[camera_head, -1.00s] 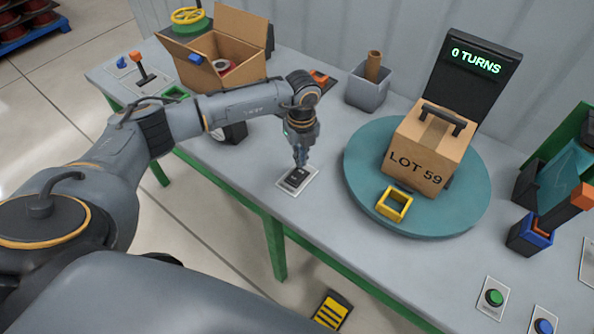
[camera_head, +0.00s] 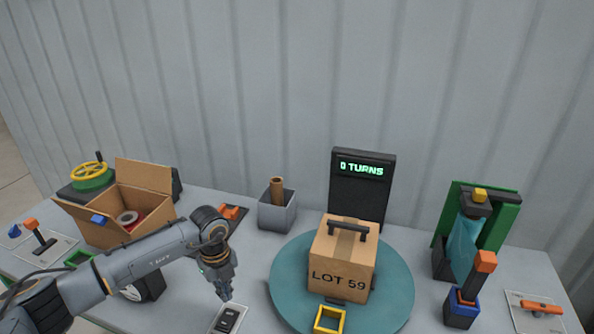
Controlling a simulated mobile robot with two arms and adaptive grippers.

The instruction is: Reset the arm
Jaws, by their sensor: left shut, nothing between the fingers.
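My left gripper (camera_head: 226,297) is shut and empty. It points down just above a black rocker switch on a pale plate (camera_head: 228,319) near the front of the table. My left arm comes in from the lower left. My right gripper is not in view. A teal turntable (camera_head: 283,285) stands right of my left gripper. On it are a box marked LOT 59 (camera_head: 340,277) with a black handle and a yellow square frame (camera_head: 329,319). A display behind it (camera_head: 362,170) reads 0 TURNS.
An open cardboard box (camera_head: 146,178), a yellow handwheel (camera_head: 89,170) and an orange-tipped lever (camera_head: 33,227) are at the left. A grey bin (camera_head: 277,212) stands behind my arm. A green-backed device (camera_head: 505,226) and an orange-topped lever (camera_head: 485,262) are at the right.

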